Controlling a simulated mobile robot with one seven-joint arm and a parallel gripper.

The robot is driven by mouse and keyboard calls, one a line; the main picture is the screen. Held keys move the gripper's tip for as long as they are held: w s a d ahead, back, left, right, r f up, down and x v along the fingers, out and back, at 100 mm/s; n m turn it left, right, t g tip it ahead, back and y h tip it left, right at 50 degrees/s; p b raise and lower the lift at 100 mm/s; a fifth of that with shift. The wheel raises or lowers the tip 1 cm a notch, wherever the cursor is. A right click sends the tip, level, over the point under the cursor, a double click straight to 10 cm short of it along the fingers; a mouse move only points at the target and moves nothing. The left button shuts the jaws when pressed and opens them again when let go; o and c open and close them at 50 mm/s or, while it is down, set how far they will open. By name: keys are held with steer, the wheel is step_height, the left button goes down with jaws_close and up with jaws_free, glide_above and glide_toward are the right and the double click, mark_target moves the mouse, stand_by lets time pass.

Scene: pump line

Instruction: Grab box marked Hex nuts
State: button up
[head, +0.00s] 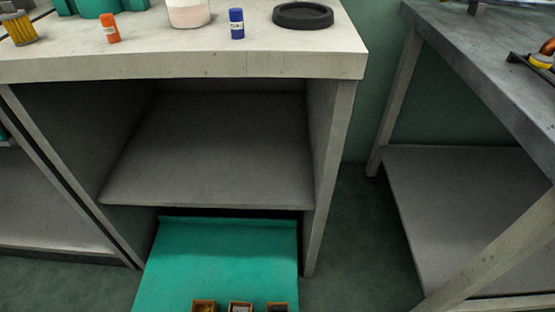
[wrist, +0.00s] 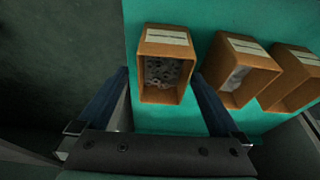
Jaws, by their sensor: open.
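Three small orange-brown open boxes stand in a row on a green surface. In the wrist view the left box (wrist: 165,97) holds many small grey ring-shaped pieces that look like nuts. It has a pale label on its edge, too small to read. My gripper (wrist: 160,75) is open, with one blue finger on each side of this left box; I cannot tell whether they touch it. The middle box (wrist: 235,70) has pale contents and the right box (wrist: 292,78) is partly cut off. The boxes also show at the bottom edge of the head view, where my gripper is out of sight.
The green surface (head: 225,255) extends out from below an empty grey shelf (head: 215,150). The bench top (head: 180,62) above carries an orange bottle (head: 111,28), a blue bottle (head: 237,24) and a black ring (head: 303,15). Another table (head: 480,60) stands at right, with floor between.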

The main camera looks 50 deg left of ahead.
steer(key=b+x, duration=0.4)
steer(key=x, duration=0.1)
steer(key=shift+a+b, duration=0.25)
steer(key=shift+b, duration=0.05)
steer(key=shift+r, duration=0.1)
steer(key=c, duration=1.5)
